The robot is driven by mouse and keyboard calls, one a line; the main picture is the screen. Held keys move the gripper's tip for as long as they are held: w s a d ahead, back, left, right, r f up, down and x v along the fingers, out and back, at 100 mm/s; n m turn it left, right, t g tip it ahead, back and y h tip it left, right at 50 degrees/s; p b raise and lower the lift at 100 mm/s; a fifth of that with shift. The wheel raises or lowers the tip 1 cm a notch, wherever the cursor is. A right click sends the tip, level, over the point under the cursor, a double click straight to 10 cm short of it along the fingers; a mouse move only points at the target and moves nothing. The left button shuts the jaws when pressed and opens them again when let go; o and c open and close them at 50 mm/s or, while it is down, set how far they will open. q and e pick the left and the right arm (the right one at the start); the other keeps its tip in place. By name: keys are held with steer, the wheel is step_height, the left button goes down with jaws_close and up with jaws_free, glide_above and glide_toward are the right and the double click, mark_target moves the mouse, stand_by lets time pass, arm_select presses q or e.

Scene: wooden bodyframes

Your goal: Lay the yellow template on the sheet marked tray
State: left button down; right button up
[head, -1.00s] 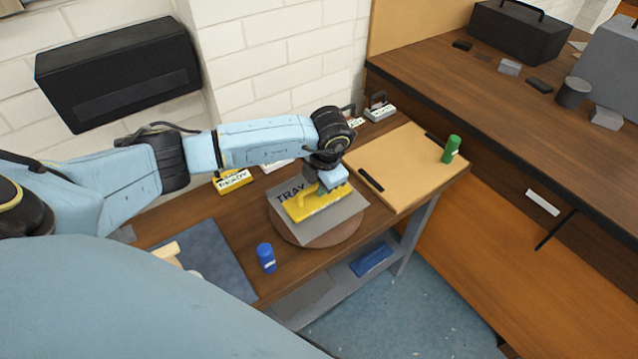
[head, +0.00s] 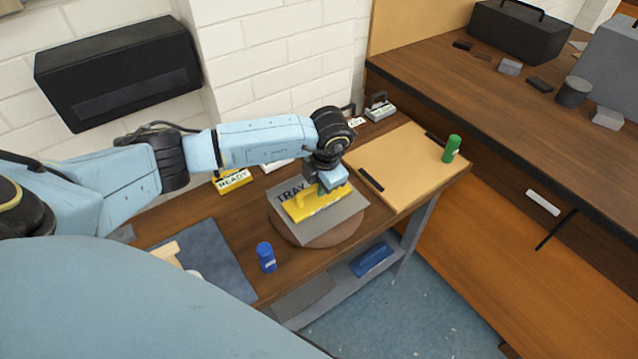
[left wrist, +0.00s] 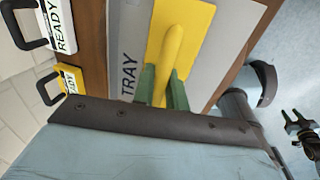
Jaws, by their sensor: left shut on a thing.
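The yellow template (head: 318,207) is a flat plate with a raised yellow handle. It lies over the grey sheet marked TRAY (head: 346,209), which rests on a round brown disc (head: 318,241). My left gripper (head: 327,185) is above the template, with its green fingers (left wrist: 163,88) on either side of the handle, shut on it. Whether the plate fully touches the sheet cannot be told. My right gripper is not clearly seen in the head view.
A blue bottle (head: 266,257) stands in front of the disc. A yellow READY block (head: 233,181) stands behind left. A tan board (head: 405,165) with a green bottle (head: 451,149) is at right. A dark blue mat (head: 212,258) lies at left.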

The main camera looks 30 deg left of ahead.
stand_by(0.4)
arm_select(q)
steer(key=c, duration=0.8)
jaws_free()
steer(key=shift+f, duration=0.1)
steer(key=shift+o, duration=0.2)
steer(key=shift+r+p, duration=2.5)
steer(key=shift+r, duration=1.05)
